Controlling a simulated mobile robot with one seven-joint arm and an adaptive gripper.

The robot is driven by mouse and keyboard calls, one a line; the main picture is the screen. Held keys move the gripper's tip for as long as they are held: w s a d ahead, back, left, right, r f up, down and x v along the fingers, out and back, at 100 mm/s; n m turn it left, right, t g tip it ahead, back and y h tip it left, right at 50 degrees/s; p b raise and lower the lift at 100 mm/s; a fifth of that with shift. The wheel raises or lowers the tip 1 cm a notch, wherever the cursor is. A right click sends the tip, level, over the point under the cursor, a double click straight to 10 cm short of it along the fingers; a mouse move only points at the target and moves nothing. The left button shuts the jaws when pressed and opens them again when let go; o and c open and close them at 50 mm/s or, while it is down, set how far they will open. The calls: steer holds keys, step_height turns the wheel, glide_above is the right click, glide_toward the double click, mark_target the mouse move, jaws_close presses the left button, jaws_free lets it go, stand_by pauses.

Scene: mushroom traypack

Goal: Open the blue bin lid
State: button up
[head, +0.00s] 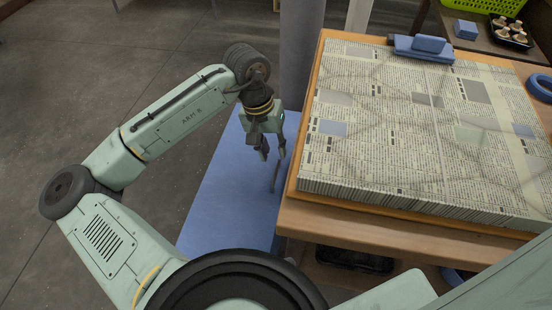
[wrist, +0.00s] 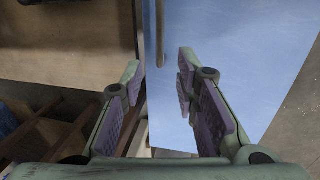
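The blue bin lid (head: 222,195) is a flat blue panel beside the table, left of it in the head view. It fills much of the wrist view (wrist: 240,60) and looks shut. A slim dark handle (head: 275,177) stands near its right edge; in the wrist view the handle (wrist: 160,36) runs down from the top edge. My gripper (head: 273,155) is over the lid close to the handle. Its fingers (wrist: 160,78) are apart and empty, and the handle lines up with the gap between them. I cannot tell whether a finger touches the lid or handle.
A wooden table (head: 345,226) with a thick stack of newsprint (head: 400,130) stands close to the right of my gripper. A blue block-like object (head: 424,47) sits at its far edge. A grey post (head: 300,60) rises behind. Open concrete floor (head: 60,70) lies left.

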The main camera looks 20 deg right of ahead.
mark_target(278, 164)
steer(key=shift+s+d+f, duration=0.1)
steer(key=shift+d+f, duration=0.1)
steer(key=shift+f, duration=0.9)
steer(key=shift+s+d+f, duration=0.1)
steer(key=shift+d+f, duration=0.1)
steer(key=shift+f, duration=0.85)
steer(key=shift+c, duration=0.2)
jaws_close()
